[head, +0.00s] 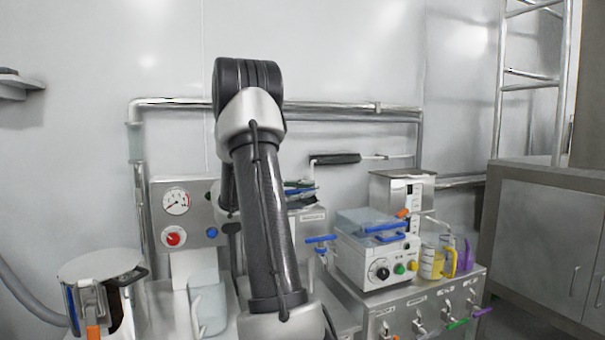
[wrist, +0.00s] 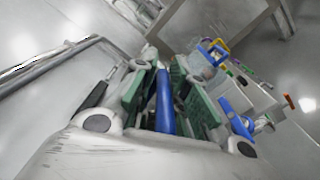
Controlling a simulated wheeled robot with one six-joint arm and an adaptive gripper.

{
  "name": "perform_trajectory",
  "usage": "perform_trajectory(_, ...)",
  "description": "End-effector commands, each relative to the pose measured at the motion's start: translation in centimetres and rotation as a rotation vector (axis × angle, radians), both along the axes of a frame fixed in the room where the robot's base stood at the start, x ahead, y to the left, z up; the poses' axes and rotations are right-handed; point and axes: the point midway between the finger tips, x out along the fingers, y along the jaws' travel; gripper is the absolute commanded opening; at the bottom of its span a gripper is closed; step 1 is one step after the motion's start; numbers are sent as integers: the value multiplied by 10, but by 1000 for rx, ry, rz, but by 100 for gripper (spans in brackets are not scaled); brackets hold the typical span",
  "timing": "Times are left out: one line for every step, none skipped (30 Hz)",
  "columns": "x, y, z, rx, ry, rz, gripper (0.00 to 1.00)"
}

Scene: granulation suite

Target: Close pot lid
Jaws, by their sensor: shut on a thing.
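My gripper (wrist: 164,72) is shut on a blue bar (wrist: 165,108), which lies lengthwise between its green finger pads in the wrist view. In the head view my gripper is mostly hidden behind my arm, with a little blue showing beside the arm at mid-picture. What the blue bar is fixed to is hidden, so I cannot tell whether it is a lid handle. A round steel pot (head: 121,308) stands at the lower left of the head view. Its flat lid (head: 100,266) lies over the top, with an orange-tipped latch (head: 93,331) at the front.
A white box (head: 375,255) with a clear cover and blue handles stands on a steel cabinet right of my arm. Yellow (head: 432,263) and purple jugs (head: 463,255) stand beside it. A gauge panel (head: 182,215) and wall pipe (head: 330,108) are behind.

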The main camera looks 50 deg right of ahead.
Motion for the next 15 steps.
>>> perform_trajectory(-3,0,-8,8,9,-5,0)
perform_trajectory(-4,1,-11,7,8,-5,0)
perform_trajectory(-4,1,-15,9,9,-6,0)
perform_trajectory(-5,1,-17,9,9,-6,0)
perform_trajectory(-5,1,-20,9,10,-6,0)
perform_trajectory(-6,2,-22,9,10,-6,0)
perform_trajectory(-6,2,-24,9,10,-6,0)
perform_trajectory(-6,2,-25,9,10,-7,0)
perform_trajectory(-6,2,-26,10,10,-7,0)
perform_trajectory(-6,2,-27,10,10,-7,0)
perform_trajectory(-6,2,-27,10,10,-7,0)
perform_trajectory(-7,2,-28,10,10,-7,0)
perform_trajectory(-7,2,-28,10,10,-7,0)
perform_trajectory(-7,2,-28,10,10,-7,0)
perform_trajectory(-7,2,-28,10,10,-7,0)
